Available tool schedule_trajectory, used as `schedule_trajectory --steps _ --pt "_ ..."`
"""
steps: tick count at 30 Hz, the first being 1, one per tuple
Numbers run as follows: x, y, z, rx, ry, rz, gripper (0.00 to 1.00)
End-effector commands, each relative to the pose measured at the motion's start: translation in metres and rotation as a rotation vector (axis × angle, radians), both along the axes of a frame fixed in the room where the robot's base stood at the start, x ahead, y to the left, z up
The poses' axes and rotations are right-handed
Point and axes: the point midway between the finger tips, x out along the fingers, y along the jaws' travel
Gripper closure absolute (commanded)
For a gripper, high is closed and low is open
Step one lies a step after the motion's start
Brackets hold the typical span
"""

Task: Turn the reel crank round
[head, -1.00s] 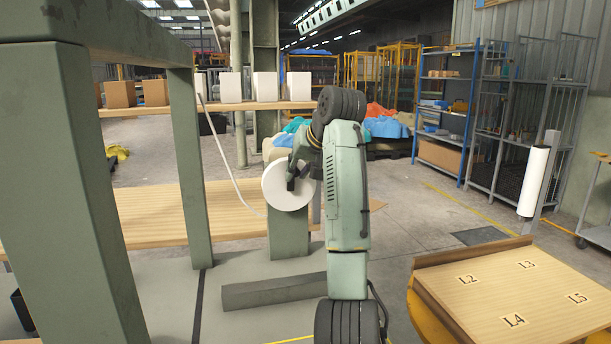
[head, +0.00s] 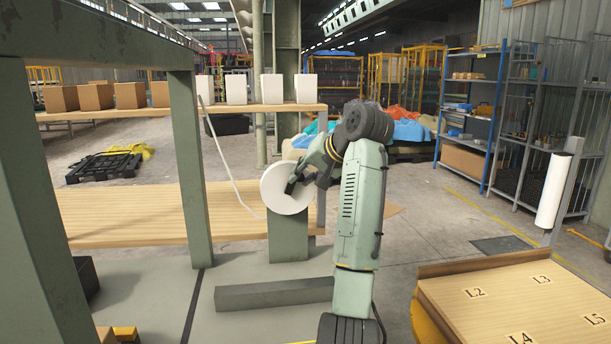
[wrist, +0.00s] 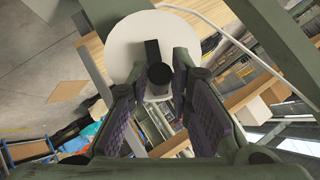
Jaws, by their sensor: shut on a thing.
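The reel's round white disc (head: 287,189) stands on a green post (head: 288,238) in the middle of the head view. It also fills the upper middle of the wrist view (wrist: 125,45). A black crank handle (wrist: 158,70) sticks out from the disc's face toward the wrist camera. My gripper (wrist: 165,95) has its padded fingers on both sides of the handle, closed on it. In the head view my gripper (head: 297,182) reaches the disc from the right and hides part of its face. A pale rope (head: 222,150) runs from near the disc up to the left.
A green frame leg (head: 192,165) stands left of the reel. A wooden bench (head: 120,215) and a shelf of brown and white boxes (head: 100,112) lie behind. A low green beam (head: 272,293) lies on the floor. A labelled wooden board (head: 505,300) is at right.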

Motion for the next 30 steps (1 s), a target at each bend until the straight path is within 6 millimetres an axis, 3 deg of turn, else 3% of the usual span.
schedule_trajectory --steps 7,8,16,25,30 --pt "0.001 -0.002 0.004 0.003 -0.010 -0.006 1.00" --pt "0.001 -0.002 0.004 0.003 -0.010 -0.006 0.79" --pt "0.000 -0.001 0.002 0.000 -0.005 -0.003 0.61" --pt "0.000 -0.001 0.002 0.000 -0.003 -0.001 0.61" --pt "-0.009 -0.009 0.012 0.000 -0.006 -0.002 0.61"
